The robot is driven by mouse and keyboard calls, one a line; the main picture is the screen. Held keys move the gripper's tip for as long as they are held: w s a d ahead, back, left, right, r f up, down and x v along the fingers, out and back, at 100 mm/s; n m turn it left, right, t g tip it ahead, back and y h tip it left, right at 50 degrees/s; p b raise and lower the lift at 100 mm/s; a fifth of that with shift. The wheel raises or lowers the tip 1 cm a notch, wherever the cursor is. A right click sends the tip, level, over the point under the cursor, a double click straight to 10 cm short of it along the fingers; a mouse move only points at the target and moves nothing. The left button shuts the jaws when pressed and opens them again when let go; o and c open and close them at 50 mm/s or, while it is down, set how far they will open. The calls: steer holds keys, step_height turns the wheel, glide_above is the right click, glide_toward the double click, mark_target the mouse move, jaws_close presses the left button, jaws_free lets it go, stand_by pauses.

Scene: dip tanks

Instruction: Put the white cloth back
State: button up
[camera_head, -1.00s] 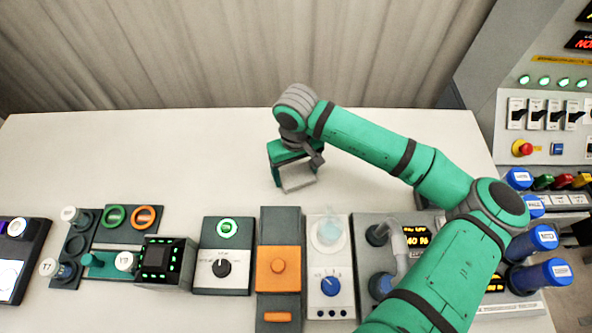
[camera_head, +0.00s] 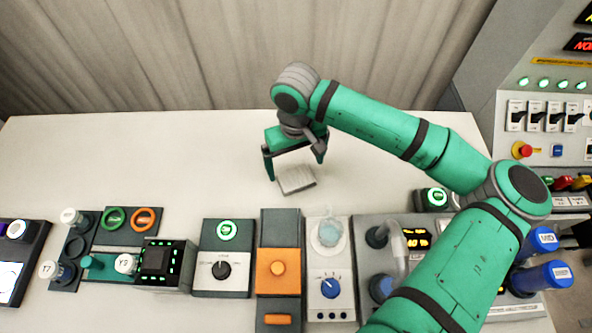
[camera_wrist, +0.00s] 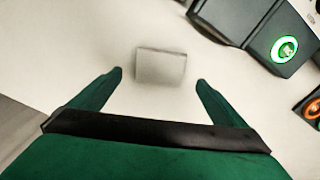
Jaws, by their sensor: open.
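The white cloth (camera_head: 295,180) is a small pale, folded-looking square lying on the bare table. My gripper (camera_head: 295,168) is open just above and behind it, with its green fingers apart and nothing between them. In the wrist view, the cloth (camera_wrist: 161,67) lies beyond the fingertips and between their lines, and my gripper (camera_wrist: 160,78) shows a clear gap on each side of it. The cloth and the fingers look apart.
A row of devices lines the table's front: a dial box (camera_head: 222,272), an orange-button unit (camera_head: 278,268), a blue-knob unit (camera_head: 330,285) and a tank unit (camera_head: 372,262).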

mark_target(296, 178)
step_height(296, 178, up, 7)
steer(key=shift+f, duration=0.2)
steer(key=shift+s, duration=0.1)
stand_by(0.5)
